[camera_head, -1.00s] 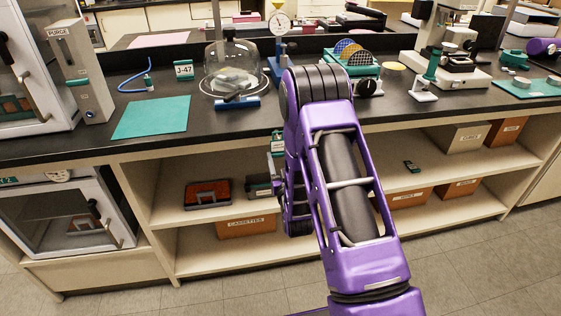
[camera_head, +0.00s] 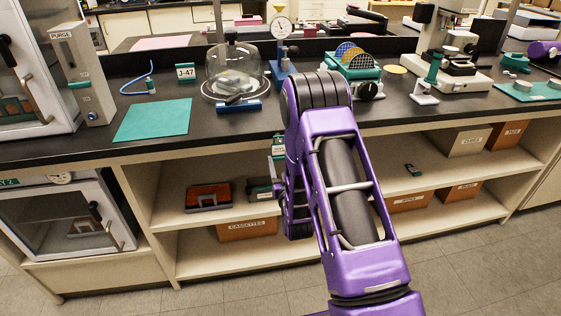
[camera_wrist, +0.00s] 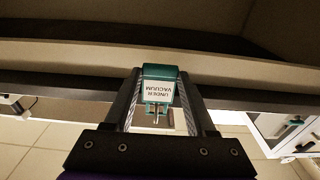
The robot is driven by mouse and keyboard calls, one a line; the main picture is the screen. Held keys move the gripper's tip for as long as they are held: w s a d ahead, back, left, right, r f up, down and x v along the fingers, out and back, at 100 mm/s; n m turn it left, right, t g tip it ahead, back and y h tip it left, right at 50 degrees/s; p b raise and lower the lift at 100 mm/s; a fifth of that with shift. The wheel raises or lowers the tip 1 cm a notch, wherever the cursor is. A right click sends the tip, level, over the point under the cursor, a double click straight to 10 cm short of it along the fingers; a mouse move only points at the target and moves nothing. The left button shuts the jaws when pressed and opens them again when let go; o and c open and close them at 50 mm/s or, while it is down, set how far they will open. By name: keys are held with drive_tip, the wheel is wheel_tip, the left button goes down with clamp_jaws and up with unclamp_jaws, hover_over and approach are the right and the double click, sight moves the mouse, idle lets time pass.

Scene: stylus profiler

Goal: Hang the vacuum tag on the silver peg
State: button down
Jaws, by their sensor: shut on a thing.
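The vacuum tag (camera_wrist: 160,90) is a small teal holder with a white label reading "UNDER VACUUM", upside down in the wrist view. My gripper (camera_wrist: 160,84) is shut on it, with a dark finger on each side. A thin silver prong shows just below the label; I cannot tell whether it is part of the tag. In the head view a bit of teal, apparently the tag (camera_head: 278,145), shows left of my purple arm, just in front of the bench edge. My arm hides most of the gripper there. I cannot make out the silver peg for certain in either view.
A glass bell jar (camera_head: 236,65) stands on the black bench, with a blue block (camera_head: 240,106) before it. A dial gauge on a blue stand (camera_head: 283,60) is behind my arm. A teal mat (camera_head: 153,120) lies left. Shelves below hold boxes (camera_head: 247,228).

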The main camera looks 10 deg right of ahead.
drive_tip(key=shift+f, duration=0.1)
drive_tip(key=shift+c, duration=0.7)
unclamp_jaws()
drive_tip(key=shift+c, duration=0.4)
drive_tip(key=s, duration=0.8)
drive_tip(key=shift+f, duration=0.25)
